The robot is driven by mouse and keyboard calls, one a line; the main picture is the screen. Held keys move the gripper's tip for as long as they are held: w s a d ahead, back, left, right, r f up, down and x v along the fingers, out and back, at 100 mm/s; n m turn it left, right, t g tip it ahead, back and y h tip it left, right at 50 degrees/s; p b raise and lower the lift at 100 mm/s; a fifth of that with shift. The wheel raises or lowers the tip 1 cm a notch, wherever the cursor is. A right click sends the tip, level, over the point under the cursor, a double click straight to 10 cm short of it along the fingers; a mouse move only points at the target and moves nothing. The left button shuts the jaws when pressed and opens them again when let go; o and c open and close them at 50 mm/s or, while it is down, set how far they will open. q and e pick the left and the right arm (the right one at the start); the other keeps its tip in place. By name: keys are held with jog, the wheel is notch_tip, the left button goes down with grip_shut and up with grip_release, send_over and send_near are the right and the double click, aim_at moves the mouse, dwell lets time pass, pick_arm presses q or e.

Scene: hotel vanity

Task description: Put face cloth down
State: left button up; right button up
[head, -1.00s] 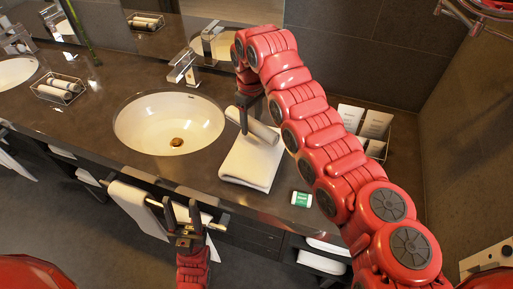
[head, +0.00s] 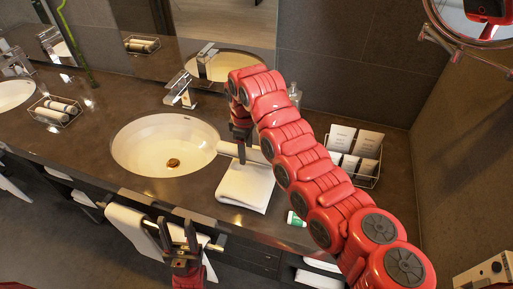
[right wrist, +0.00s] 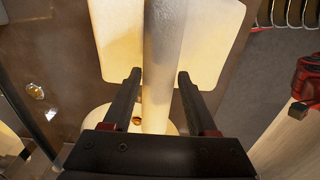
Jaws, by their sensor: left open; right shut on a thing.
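The face cloth is a white roll (head: 256,156), held over the back part of a folded white towel (head: 246,190) on the counter right of the sink. My right gripper (head: 241,150) is shut on the roll from above; the arm hides part of it. In the right wrist view, the roll (right wrist: 163,60) runs between the two fingers with the towel (right wrist: 215,40) behind it. Whether the roll touches the towel is not clear. My left gripper (head: 178,232) is open and empty at the counter's front edge, by a hanging towel (head: 133,228).
The sink (head: 150,150) and faucet (head: 180,88) are left of the cloth. A small green-and-white item (head: 296,218) lies right of the towel. A wire basket (head: 366,181) with packets stands at the back right. A wire tray of rolls (head: 55,110) is far left.

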aim_at(256, 150)
jog(key=w+d, duration=0.2)
jog(key=w+d+p, duration=0.1)
jog(key=shift+w+f, duration=0.25)
jog(key=shift+w+d, duration=0.1)
notch_tip(256, 150, down, 3)
jog(key=shift+r+p, duration=0.1)
jog(key=shift+p, duration=0.6)
jog(key=shift+f, duration=0.35)
jog(key=shift+f, duration=0.15)
jog(key=o, duration=1.3)
